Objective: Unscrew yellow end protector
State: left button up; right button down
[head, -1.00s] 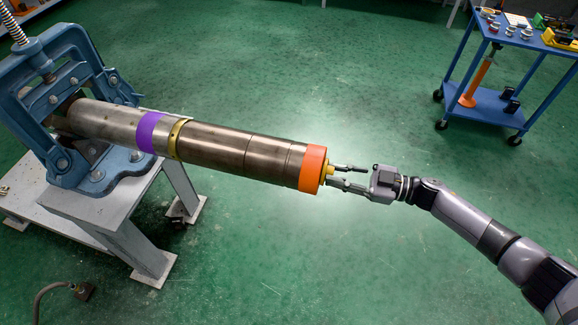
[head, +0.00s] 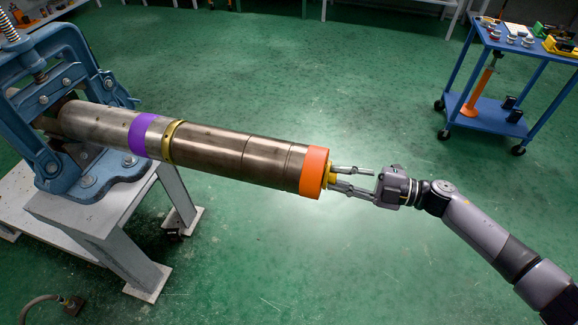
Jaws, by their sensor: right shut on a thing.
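The yellow end protector (head: 331,175) sits at the right end of the long steel pipe (head: 225,150), just beyond an orange band (head: 314,172). Only a small part of it shows. My right gripper (head: 338,178) reaches in from the right, with its fingers along the pipe's axis and their tips shut on the yellow protector. The pipe is clamped in a blue pipe vise (head: 75,75) at the left and juts out to the right. It carries a purple band (head: 142,133) and a brass-coloured ring (head: 171,142). My left gripper is not in view.
The vise stands on a grey metal stand (head: 95,215). A blue cart (head: 478,105) with small parts on top stands at the upper right. A cable with a plug (head: 72,304) lies at the lower left.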

pick_arm(q)
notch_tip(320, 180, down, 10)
jog(key=b, duration=0.9)
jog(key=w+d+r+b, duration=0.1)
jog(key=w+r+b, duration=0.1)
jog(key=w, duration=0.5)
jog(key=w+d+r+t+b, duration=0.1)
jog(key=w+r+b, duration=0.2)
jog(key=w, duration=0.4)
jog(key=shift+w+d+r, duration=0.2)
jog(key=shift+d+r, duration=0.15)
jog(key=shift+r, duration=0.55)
pick_arm(e)
jog(key=shift+n, duration=6.8)
jog(key=c, duration=1.5)
grip_release()
